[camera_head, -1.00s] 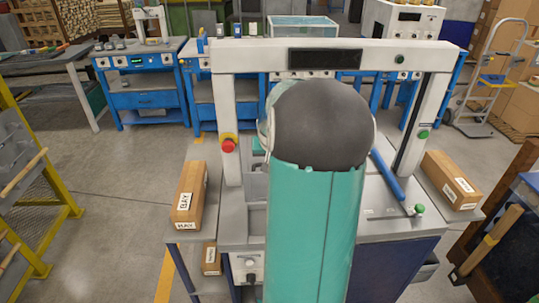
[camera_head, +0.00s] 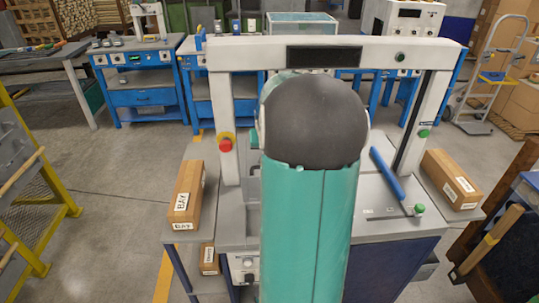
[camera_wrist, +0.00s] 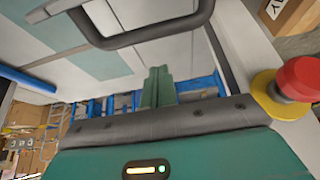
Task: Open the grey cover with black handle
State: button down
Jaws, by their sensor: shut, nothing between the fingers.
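The black handle (camera_wrist: 152,38) shows at the top of the wrist view as a dark U-shaped bar. A pale grey surface (camera_wrist: 185,52) lies behind it, which looks like the grey cover; its full outline is cut off. My gripper (camera_wrist: 158,72) has its green fingers together and empty. In the picture the fingertips are just below the handle bar, and I see no contact; the depth between them is hard to judge. In the head view my teal arm hides the gripper, the handle and most of the cover.
A white machine frame (camera_head: 226,110) arches over the work area. A red stop button (camera_head: 226,145) is on its left post and also shows in the wrist view (camera_wrist: 300,79). A blue bar (camera_head: 387,172) is at the right. Cardboard boxes (camera_head: 186,195) (camera_head: 452,179) flank the machine.

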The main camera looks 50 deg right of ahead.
jog(key=s+a+f+v, duration=0.1)
jog(key=v, duration=0.9)
jog(key=w+a+r+n+t+y, duration=0.1)
jog(key=a+r+n, duration=0.1)
jog(key=a, duration=0.9)
jog(key=w+a+r+n+y, duration=0.1)
jog(key=a+r+n, duration=0.15)
jog(key=a, duration=0.95)
jog(key=s+a+f+n+y, duration=0.1)
jog(key=s+a, duration=0.3)
jog(key=a, duration=0.4)
jog(key=s+a+f+n+t+y, duration=0.1)
jog(key=s+a+n, duration=0.3)
jog(key=a, duration=0.4)
jog(key=shift+s, duration=0.55)
jog(key=shift+a, duration=0.1)
